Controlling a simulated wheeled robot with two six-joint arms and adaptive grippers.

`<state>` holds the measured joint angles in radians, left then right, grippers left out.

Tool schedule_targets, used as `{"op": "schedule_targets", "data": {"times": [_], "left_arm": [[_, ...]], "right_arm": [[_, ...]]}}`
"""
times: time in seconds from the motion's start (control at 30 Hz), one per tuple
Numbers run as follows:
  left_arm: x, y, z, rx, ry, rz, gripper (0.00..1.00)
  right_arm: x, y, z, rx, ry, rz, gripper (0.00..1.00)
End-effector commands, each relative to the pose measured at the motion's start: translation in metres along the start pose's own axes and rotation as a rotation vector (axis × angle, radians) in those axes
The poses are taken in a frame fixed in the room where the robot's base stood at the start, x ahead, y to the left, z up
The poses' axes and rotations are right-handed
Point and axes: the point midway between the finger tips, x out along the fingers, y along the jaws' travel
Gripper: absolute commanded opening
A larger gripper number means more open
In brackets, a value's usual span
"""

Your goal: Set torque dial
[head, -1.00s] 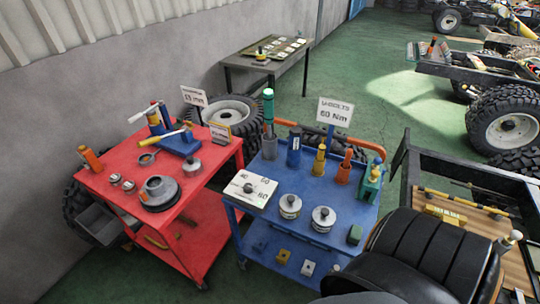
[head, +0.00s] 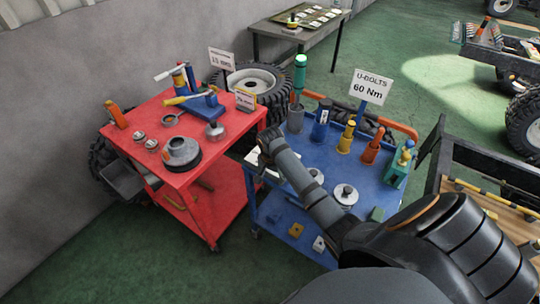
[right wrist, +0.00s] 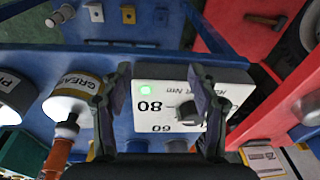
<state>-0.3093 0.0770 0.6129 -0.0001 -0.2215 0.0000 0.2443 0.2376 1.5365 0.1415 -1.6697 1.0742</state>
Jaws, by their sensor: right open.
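The torque setter is a white box (right wrist: 172,98) on the blue cart's front left corner. In the right wrist view its face shows the numbers 80 and 60, a lit green light (right wrist: 147,90) and a dark dial knob (right wrist: 187,110). I cannot tell exactly where the knob points. In the head view my arm hides most of the box (head: 252,158). My right gripper (head: 266,143) is over the box, open, its fingers (right wrist: 160,72) on either side of the box face in the wrist view. My left gripper is out of view.
A sign (head: 369,87) on the blue cart (head: 325,150) reads U-BOLTS 60 Nm. Canisters (right wrist: 72,97) stand near the box. A green-topped tool (head: 299,75) stands at the cart's back left. A red cart (head: 150,115) with tools is on the left.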

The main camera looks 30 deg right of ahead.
Motion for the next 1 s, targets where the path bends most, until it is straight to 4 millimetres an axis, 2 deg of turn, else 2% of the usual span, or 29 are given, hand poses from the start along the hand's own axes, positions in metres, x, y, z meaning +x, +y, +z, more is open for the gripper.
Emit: {"op": "schedule_targets", "data": {"times": [0.1, 0.2, 0.43, 0.5, 0.6, 0.73, 0.83, 1.0], "left_arm": [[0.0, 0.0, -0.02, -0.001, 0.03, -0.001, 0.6], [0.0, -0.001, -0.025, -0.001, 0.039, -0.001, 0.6], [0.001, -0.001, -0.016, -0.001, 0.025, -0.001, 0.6], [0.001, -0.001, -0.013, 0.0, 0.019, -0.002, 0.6], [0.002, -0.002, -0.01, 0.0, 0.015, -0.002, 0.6], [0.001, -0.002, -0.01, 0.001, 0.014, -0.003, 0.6], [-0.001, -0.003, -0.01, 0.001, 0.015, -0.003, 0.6], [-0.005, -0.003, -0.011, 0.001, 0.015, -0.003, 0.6]], "right_arm": [[-0.013, -0.016, -0.024, 0.166, -0.015, 0.02, 0.61], [-0.028, -0.029, -0.043, 0.322, -0.033, 0.036, 0.61], [-0.074, -0.054, -0.087, 0.708, -0.079, 0.083, 0.61], [-0.085, -0.058, -0.095, 0.798, -0.093, 0.098, 0.61], [-0.093, -0.06, -0.1, 0.86, -0.103, 0.109, 0.61], [-0.091, -0.06, -0.1, 0.869, -0.104, 0.113, 0.61], [-0.082, -0.059, -0.098, 0.868, -0.104, 0.114, 0.61], [-0.046, -0.057, -0.093, 0.866, -0.104, 0.116, 0.61]]}}
